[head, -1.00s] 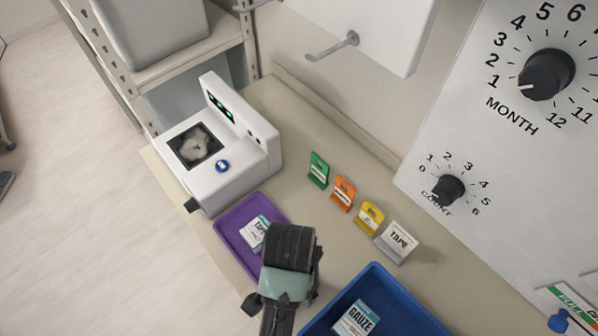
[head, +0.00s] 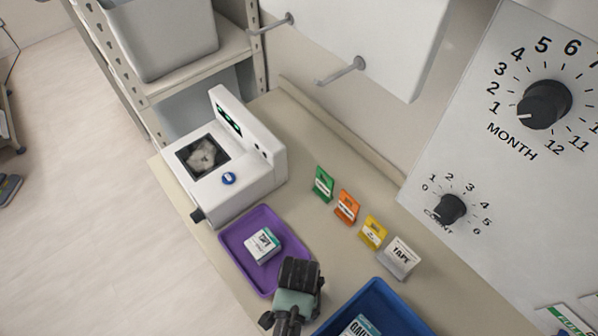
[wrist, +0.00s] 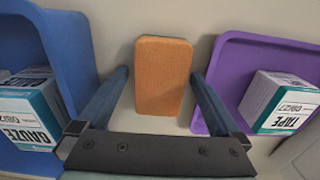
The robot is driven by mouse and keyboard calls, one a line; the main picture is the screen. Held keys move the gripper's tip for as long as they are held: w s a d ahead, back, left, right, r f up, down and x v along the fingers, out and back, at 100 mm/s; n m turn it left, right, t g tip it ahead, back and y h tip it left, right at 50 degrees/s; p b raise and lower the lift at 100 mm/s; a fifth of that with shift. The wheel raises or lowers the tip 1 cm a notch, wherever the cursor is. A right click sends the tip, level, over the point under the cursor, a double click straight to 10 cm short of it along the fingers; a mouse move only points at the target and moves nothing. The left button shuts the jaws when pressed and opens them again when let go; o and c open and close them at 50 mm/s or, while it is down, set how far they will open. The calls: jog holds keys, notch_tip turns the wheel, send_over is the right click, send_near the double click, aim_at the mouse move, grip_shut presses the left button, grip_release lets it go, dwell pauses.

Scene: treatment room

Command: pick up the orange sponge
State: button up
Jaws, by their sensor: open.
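The orange sponge (wrist: 163,76) is a flat rounded block lying on the counter, seen in the wrist view between the purple tray and the blue tray. My gripper (wrist: 160,77) is open, with one finger on each side of the sponge in that view. The picture does not show whether the fingers are down at its height, and I see no contact. In the head view my gripper (head: 300,274) is over the counter between the two trays, and the sponge is hidden there.
The purple tray (head: 238,267) holds a tape box (head: 263,245). The blue tray (head: 377,289) holds a gauze box (head: 360,328). A white device (head: 240,170) sits at the counter's left.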

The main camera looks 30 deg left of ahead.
jog(key=c, duration=1.3)
notch_tip(320, 180, up, 10)
jog(key=shift+r+b, duration=0.1)
jog(key=shift+b, duration=0.3)
